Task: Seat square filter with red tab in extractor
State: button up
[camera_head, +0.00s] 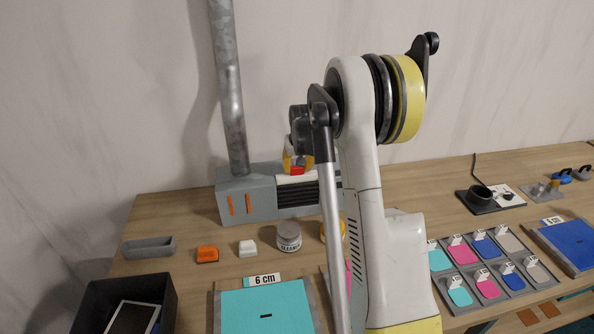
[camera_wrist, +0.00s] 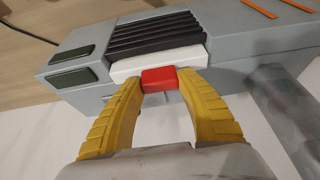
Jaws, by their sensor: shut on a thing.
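The extractor (camera_head: 262,205) is a grey-blue box at the back of the bench, with a metal pipe and a dark slatted grille (camera_head: 296,193). My gripper (camera_head: 297,163) is over its top, partly hidden by my arm. In the wrist view, the yellow fingers of my gripper (camera_wrist: 160,80) are shut on the red tab (camera_wrist: 160,77) of the white filter (camera_wrist: 126,69). The filter's white edge lies along the grille's edge, at the extractor's top. Its body is hidden, and I cannot tell how deep it sits.
The metal pipe (camera_head: 228,90) rises left of my gripper. On the bench before the extractor are an orange block (camera_head: 207,254), a white block (camera_head: 248,248), a lidded jar (camera_head: 288,237) and a grey tray (camera_head: 149,247). A black bin (camera_head: 92,301) stands front left.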

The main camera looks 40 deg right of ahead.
jog(key=shift+f, duration=0.15)
jog(key=shift+f, duration=0.15)
jog(key=o, duration=1.4)
jog(key=shift+c, duration=0.2)
